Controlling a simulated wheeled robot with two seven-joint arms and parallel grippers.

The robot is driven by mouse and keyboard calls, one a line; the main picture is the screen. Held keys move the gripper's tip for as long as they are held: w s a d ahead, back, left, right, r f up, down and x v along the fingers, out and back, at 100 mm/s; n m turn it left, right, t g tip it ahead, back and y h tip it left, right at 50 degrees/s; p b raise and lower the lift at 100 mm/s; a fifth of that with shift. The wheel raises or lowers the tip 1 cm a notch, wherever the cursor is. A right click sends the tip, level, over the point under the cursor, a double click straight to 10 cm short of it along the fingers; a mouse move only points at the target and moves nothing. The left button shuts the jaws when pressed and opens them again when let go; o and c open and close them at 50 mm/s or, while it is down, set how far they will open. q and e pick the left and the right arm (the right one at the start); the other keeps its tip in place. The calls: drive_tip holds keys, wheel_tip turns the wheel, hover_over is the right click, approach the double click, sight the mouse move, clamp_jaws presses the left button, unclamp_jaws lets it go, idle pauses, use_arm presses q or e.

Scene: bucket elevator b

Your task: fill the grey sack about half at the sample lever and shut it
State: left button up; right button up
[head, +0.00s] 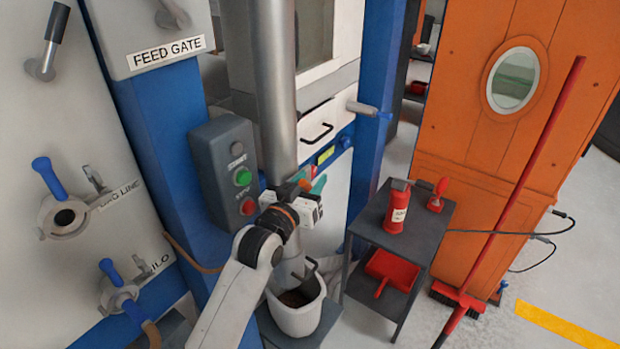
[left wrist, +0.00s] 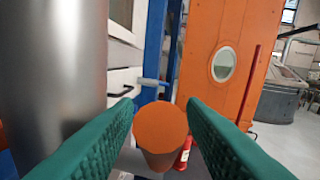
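My left gripper (head: 312,187) is beside the tall steel pipe (head: 276,90). In the left wrist view its green fingers (left wrist: 160,105) stand on both sides of an orange round-ended handle (left wrist: 160,128). The handle fills the gap and appears to touch both pads. Below my arm, a pale grey open-topped container (head: 296,320) with brown material inside stands under the pipe's lower end. It looks more like a bucket than a sack, and I make out no separate grey sack. My right gripper is out of view.
A control box (head: 223,170) with green and red buttons is left of the pipe. A dark trolley (head: 436,230) with a red extinguisher (head: 397,208) and a red dustpan (head: 392,270) stands right. A red broom (head: 520,180) leans before an orange cabinet (head: 450,110).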

use_arm(q)
drive_tip(key=shift+w+d, duration=0.15)
drive_tip(key=shift+w, duration=0.1)
clamp_jaws()
